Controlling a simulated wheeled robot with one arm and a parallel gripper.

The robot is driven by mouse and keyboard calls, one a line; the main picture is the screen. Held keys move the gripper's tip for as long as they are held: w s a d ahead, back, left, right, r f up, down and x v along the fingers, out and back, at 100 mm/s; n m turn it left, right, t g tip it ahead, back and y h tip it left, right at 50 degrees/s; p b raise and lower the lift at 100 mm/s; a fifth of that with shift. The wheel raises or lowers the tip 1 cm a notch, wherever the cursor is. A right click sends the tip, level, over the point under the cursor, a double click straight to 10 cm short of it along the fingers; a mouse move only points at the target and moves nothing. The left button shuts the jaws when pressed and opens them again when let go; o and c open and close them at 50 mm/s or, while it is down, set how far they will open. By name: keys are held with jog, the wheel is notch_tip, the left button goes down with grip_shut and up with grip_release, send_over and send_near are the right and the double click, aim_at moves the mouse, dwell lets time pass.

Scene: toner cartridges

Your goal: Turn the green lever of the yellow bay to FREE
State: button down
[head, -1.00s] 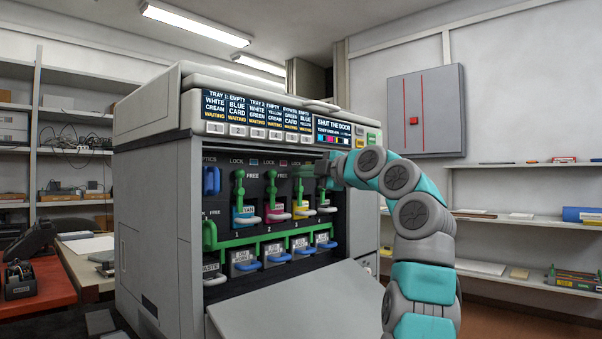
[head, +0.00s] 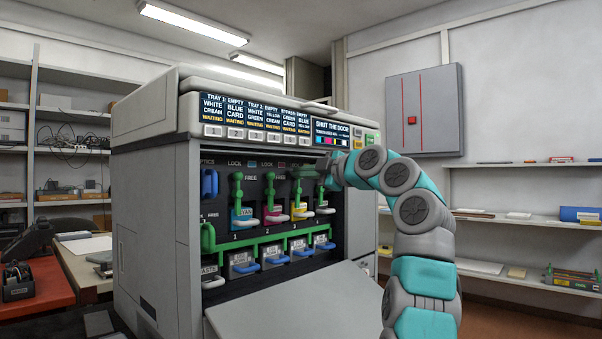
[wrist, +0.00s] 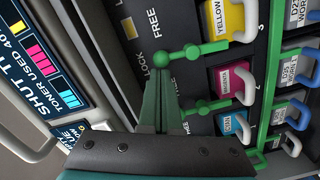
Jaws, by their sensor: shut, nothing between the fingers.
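The yellow bay holds a yellow cartridge (head: 298,212); in the wrist view the cartridge (wrist: 222,18) is at the top. Its green lever (head: 297,190) stands roughly upright in the head view, its knob end by the LOCK mark. In the wrist view the lever (wrist: 178,54) points left, its knob close to the word LOCK, with FREE above it. My gripper (wrist: 160,88) is shut and empty. Its dark green fingertips are just below the knob in the wrist view, on the LOCK side; whether they touch it I cannot tell.
Levers of the cyan (head: 238,190) and magenta (head: 270,190) bays stand upright to the left. A green rail (head: 265,243) runs below the bays. The lowered front door (head: 300,305) lies under them. The display panel (head: 265,120) overhangs just above my gripper.

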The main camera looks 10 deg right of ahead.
jog(key=w+d+m+p, duration=0.1)
jog(key=m, duration=0.2)
jog(key=w+d+m+p, duration=0.1)
jog(key=m, duration=0.3)
jog(key=w+d+f+m+g+p, duration=0.1)
jog(key=d+m, duration=0.1)
jog(key=m, duration=0.2)
jog(key=shift+y, duration=0.3)
jog(key=shift+s, duration=0.1)
jog(key=b+v, duration=0.2)
jog(key=v, duration=0.5)
jog(key=shift+s+d, duration=0.2)
jog(key=shift+s, duration=0.15)
